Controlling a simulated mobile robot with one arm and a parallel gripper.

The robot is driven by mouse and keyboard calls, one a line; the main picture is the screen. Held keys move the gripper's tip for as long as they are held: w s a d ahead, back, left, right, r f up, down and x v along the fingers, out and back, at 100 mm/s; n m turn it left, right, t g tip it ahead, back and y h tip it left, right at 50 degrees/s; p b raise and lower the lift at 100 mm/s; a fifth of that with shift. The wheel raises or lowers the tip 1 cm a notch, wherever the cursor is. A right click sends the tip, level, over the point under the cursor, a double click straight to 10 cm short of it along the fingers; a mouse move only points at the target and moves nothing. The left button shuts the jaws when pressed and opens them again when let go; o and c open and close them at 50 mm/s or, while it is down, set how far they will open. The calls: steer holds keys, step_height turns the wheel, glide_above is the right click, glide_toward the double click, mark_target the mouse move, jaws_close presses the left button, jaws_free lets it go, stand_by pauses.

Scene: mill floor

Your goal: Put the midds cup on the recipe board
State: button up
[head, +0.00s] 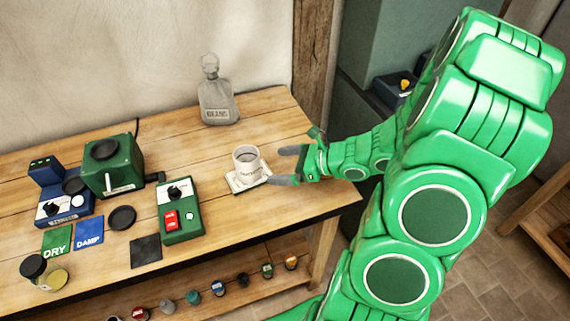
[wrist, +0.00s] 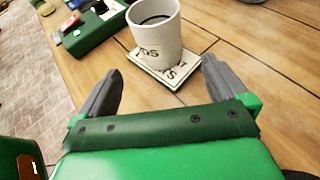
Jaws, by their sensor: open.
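The midds cup is a white cup (head: 246,167) with dark lettering and dark contents. It stands upright on a square white lettered tile (head: 241,187) near the right part of the bench; in the wrist view the cup (wrist: 156,42) and tile (wrist: 166,74) lie just beyond the fingertips. My gripper (head: 285,165) is open and empty, right of the cup, its fingers pointing at it and apart from it. No board is plainly marked as the recipe board. A green DRY card (head: 56,241), a blue DAMP card (head: 89,233) and a plain black square (head: 146,251) lie at the left.
A green control box (head: 181,222) with a red switch stands left of the cup. A green machine (head: 113,168), a blue device (head: 62,208) and a lidded jar (head: 45,274) are further left. A grey BEANS bottle (head: 217,100) stands behind. Bench (head: 290,118) is clear behind the cup.

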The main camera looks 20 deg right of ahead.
steer(key=shift+s+d+r, duration=0.15)
steer(key=shift+r, duration=0.05)
steer(key=s+a+r+n+g+h, duration=0.1)
steer(key=s+a+r+n+g, duration=0.35)
steer(key=s+a+n, duration=0.25)
steer(key=s+a+r+n+g, duration=0.4)
steer(key=s+a+n+g, duration=0.15)
steer(key=s+n, duration=0.2)
steer(key=s+d+r+n+h, duration=0.3)
steer(key=s+n+h, duration=0.2)
steer(key=s, duration=0.1)
steer(key=s+d+r+n+h, duration=0.3)
steer(key=s+d+n+h, duration=0.1)
steer(key=s+n, duration=0.1)
steer(key=shift+s+r+n+h, duration=0.35)
steer(key=shift+s+r+h, duration=0.05)
steer(key=shift+s, duration=0.15)
